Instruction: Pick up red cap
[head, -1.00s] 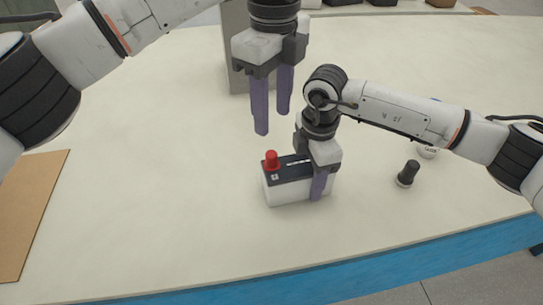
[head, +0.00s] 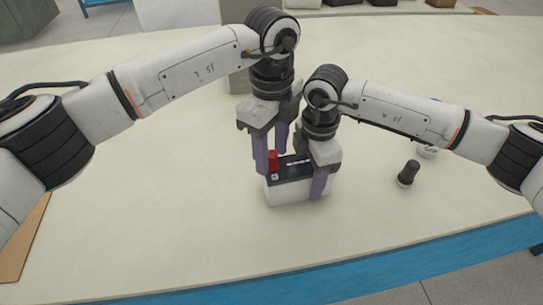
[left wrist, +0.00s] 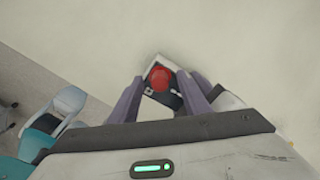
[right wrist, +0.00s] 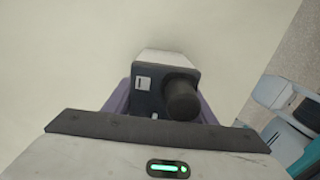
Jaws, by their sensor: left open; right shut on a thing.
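The red cap (head: 273,161) sits on the left end of a white battery with a dark top (head: 284,193). In the left wrist view the cap (left wrist: 160,78) lies between the fingertips of my left gripper. My left gripper (head: 269,160) is open, its fingers pointing down on either side of the cap; I cannot tell whether they touch it. My right gripper (head: 318,184) is shut on the battery near its right end. In the right wrist view a black cap (right wrist: 182,97) stands on the battery's dark top (right wrist: 150,100) between the right fingers. The battery stands upright on the table.
A loose black cap (head: 408,173) stands on the table to the right. A white round item (head: 427,152) is partly hidden behind my right arm. A grey box (head: 238,82) stands behind my left gripper. A brown board (head: 22,240) lies at the left. The front table is clear.

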